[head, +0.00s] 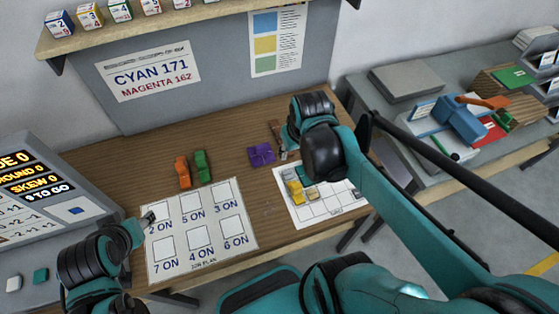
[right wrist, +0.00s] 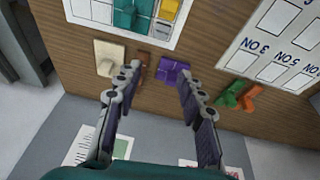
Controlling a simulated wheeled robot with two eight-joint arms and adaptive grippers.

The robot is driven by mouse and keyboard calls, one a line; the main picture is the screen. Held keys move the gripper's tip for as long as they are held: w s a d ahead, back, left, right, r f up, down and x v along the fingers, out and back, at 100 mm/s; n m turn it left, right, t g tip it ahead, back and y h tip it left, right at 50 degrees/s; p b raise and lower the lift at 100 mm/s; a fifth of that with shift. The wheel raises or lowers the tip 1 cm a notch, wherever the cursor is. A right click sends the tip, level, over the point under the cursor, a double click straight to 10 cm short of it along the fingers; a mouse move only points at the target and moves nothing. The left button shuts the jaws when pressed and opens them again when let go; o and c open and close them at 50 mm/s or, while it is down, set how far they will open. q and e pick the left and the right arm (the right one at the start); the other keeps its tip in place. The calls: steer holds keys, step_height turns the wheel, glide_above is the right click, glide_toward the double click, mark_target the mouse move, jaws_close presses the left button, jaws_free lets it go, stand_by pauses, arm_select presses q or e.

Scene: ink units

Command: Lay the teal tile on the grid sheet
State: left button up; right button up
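The white grid sheet (head: 289,214) lies on the wooden table, right of centre, partly hidden by my right arm. A teal piece (head: 304,172) shows at its far edge, beside yellow and grey pieces. In the right wrist view, a teal piece (right wrist: 125,18) lies on the grid sheet (right wrist: 85,10), next to grey and yellow pieces. My right gripper (head: 284,152) is above the table beyond the sheet. In the right wrist view its fingers (right wrist: 158,76) are apart with nothing held between them. My left gripper (head: 148,218) is by the job plan's left edge; its finger opening is unclear.
Purple pieces (head: 261,155) lie near my right gripper; orange (head: 183,171) and green (head: 202,166) pieces stand farther left. A beige tile (right wrist: 108,52) lies beside the right fingers. The job plan sheet (head: 182,228) is left of centre.

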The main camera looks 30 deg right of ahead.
steer(key=s+a+r+t, duration=0.2)
steer(key=s+a+t, duration=0.1)
steer(key=a, duration=0.4)
steer(key=shift+r+n+t+y, duration=0.25)
steer(key=shift+n+t+y, duration=0.05)
steer(key=shift+y, duration=0.1)
steer(key=shift+s+a+f, duration=0.1)
